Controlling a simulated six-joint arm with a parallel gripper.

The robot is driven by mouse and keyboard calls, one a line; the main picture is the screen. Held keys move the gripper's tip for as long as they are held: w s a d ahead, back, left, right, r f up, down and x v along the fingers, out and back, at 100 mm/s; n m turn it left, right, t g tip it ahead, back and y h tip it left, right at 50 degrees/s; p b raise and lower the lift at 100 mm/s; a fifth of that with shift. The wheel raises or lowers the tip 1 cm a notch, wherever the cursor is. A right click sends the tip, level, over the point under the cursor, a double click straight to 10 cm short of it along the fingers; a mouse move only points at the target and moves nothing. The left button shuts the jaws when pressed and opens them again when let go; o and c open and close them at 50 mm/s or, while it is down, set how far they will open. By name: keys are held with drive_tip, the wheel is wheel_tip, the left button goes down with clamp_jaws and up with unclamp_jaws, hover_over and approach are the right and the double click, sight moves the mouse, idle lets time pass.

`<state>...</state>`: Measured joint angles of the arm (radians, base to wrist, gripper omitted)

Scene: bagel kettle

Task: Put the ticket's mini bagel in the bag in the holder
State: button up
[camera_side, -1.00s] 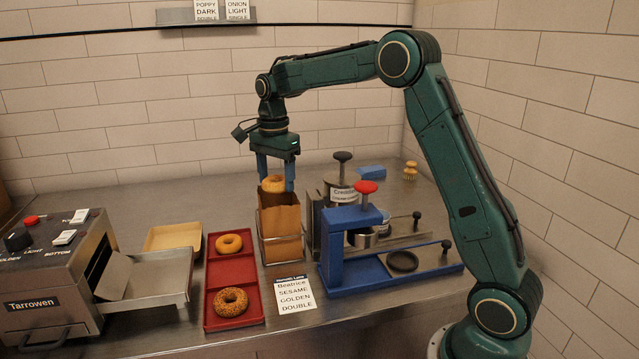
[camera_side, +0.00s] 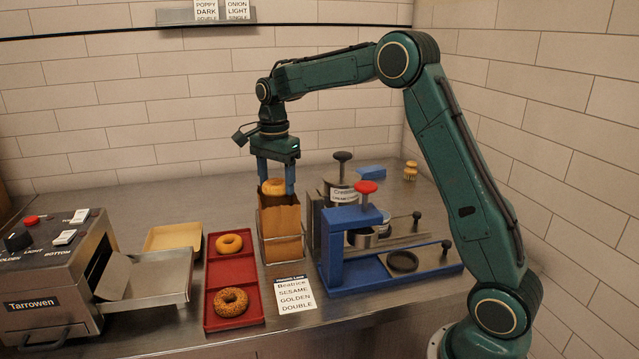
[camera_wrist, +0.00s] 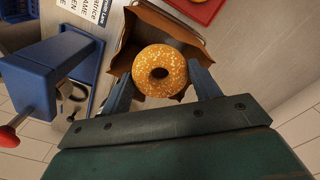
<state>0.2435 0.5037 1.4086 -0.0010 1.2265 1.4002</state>
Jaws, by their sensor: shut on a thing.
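My gripper (camera_side: 275,182) is shut on a golden, seeded mini bagel (camera_wrist: 160,71). In the side view the bagel (camera_side: 273,187) is at the mouth of the brown paper bag (camera_side: 281,222); its lower part is hidden behind the bag's edge. The bag stands open and upright in a wire holder (camera_side: 284,253). In the wrist view the bagel sits between both fingers, over the open bag (camera_wrist: 130,43). The ticket (camera_side: 295,294) lies on the counter in front of the holder and reads Beatrice, SESAME, GOLDEN, DOUBLE.
A red tray (camera_side: 233,272) left of the holder holds a plain-looking bagel (camera_side: 229,244) and a seeded bagel (camera_side: 231,302). A blue press (camera_side: 345,262) stands close on the holder's right. The toaster (camera_side: 50,284) and a tan tray (camera_side: 173,237) are at left.

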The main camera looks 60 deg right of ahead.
idle(0.3)
drive_tip(key=o, duration=1)
drive_tip(key=shift+o, duration=0.2)
drive_tip(key=shift+r, duration=0.2)
wheel_tip(320, 180, up, 7)
drive_tip(key=shift+f, duration=0.15)
idle(0.6)
idle(0.3)
